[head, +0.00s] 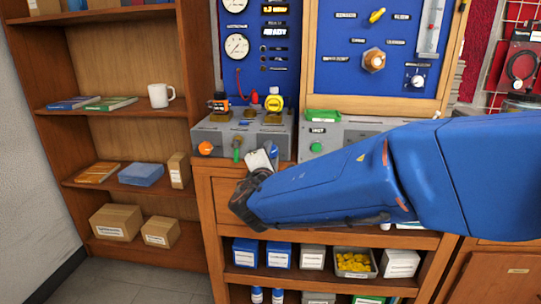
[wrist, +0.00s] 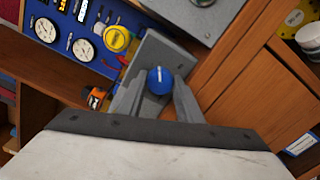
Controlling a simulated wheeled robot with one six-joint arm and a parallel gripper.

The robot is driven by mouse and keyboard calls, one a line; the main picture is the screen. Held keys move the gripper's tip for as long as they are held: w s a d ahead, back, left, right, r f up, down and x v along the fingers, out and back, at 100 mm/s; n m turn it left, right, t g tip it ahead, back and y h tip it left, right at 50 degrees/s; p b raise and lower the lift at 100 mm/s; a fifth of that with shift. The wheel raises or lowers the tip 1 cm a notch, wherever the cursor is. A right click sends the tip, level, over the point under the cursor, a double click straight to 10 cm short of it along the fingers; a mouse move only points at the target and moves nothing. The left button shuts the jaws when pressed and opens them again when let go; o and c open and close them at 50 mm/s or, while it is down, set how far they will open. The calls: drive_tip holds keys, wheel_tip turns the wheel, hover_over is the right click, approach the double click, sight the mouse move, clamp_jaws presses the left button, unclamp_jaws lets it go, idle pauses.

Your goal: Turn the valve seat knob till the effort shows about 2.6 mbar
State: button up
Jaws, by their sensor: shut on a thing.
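A blue round knob (wrist: 160,80) with a white mark sits at the front of a grey bench unit (wrist: 167,55). My gripper (wrist: 157,90) is shut on it, one finger on each side. In the head view my gripper (head: 261,160) is at the right front of the grey unit (head: 245,135), with a little of the blue knob (head: 275,152) showing. I cannot read a label for the valve seat knob. A display (head: 275,31) and round dials (head: 237,46) are on the blue panel; the effort value is too small to read.
An orange knob (head: 205,148) and a green knob (head: 236,153) are on the same unit, left of my gripper. A second grey unit (head: 355,130) is close on the right.

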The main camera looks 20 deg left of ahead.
drive_tip(key=shift+f+m, duration=0.1)
drive_tip(key=shift+m, duration=0.8)
drive_tip(key=o, duration=1)
drive_tip(key=shift+o, duration=0.2)
